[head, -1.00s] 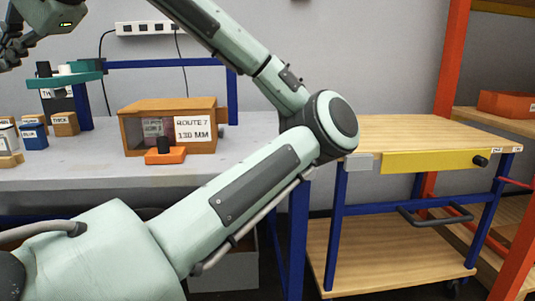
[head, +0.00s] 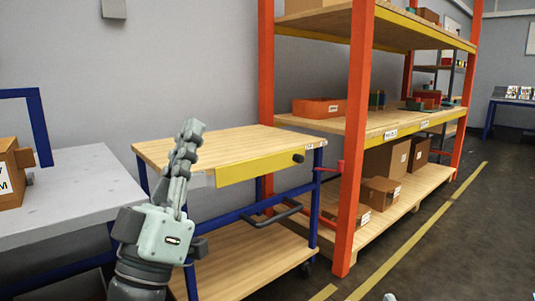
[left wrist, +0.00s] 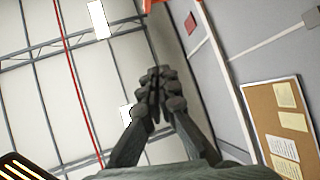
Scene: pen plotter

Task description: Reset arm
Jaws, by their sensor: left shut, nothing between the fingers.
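My left gripper (head: 191,128) stands upright in the head view, in front of the left part of the wooden-topped cart (head: 250,143). Its grey fingers are together and hold nothing. In the left wrist view its fingers (left wrist: 154,78) also show shut and empty, against the ceiling and a grey wall.
The grey bench (head: 75,190) with a wooden box (head: 10,188) is at the left. The orange-posted shelf (head: 358,120) holds an orange bin (head: 318,107) and brown boxes (head: 380,193). Open floor (head: 440,240) lies at the right. A corkboard (left wrist: 283,125) hangs on the wall.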

